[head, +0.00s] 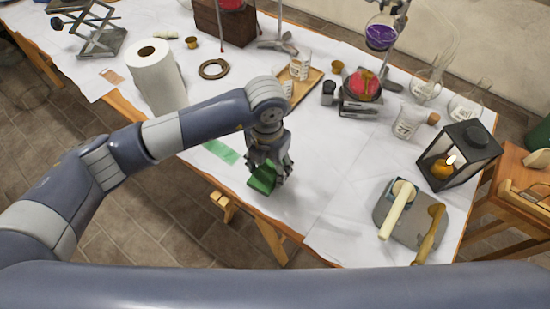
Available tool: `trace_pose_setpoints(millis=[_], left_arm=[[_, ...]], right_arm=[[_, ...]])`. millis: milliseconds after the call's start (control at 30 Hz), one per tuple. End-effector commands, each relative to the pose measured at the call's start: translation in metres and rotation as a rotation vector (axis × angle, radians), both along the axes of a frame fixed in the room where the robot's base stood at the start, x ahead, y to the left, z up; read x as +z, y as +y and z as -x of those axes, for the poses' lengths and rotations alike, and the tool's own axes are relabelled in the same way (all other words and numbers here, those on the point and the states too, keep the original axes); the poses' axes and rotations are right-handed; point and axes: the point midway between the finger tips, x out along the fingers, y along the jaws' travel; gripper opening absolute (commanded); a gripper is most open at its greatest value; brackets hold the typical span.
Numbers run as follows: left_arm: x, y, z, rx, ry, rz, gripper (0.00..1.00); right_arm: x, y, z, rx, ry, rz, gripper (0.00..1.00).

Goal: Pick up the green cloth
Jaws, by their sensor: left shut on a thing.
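The green cloth (262,180) is dark green and hangs at the fingers of my left gripper (270,172). The gripper is shut on the cloth, over the white-covered table (330,200) near its front edge. The fingers hide part of the cloth, and I cannot tell whether its lower end touches the table. A flat, lighter green strip (221,151) lies on the table just left of the gripper. My right gripper is not in view.
A wooden tray (302,82) with glassware is behind the gripper. A lantern (458,157) and a grey board (412,220) are at the right. The table middle is fairly clear.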

Motion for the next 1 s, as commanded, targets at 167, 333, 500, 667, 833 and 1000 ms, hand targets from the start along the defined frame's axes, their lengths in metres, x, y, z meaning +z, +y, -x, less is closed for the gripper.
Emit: trace_pose_setpoints(millis=[167, 333, 500, 667, 833, 1000], left_arm=[[0.001, 0.016, 0.041, -0.004, 0.001, -0.001, 0.34], [0.004, 0.028, 0.073, -0.003, 0.001, -0.001, 0.34], [0.008, 0.037, 0.094, -0.001, 0.001, -0.001, 0.34], [0.009, 0.040, 0.104, 0.000, 0.001, -0.001, 0.34], [0.010, 0.041, 0.106, 0.001, 0.000, -0.001, 0.34], [0.010, 0.041, 0.106, 0.000, 0.000, -0.001, 0.34]], right_arm=[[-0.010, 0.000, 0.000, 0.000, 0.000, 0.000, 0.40], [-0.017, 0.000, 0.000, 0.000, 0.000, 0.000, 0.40], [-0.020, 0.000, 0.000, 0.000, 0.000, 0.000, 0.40], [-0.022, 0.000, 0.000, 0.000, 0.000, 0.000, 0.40], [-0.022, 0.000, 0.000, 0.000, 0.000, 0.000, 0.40], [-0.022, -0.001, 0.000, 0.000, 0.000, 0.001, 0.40]])
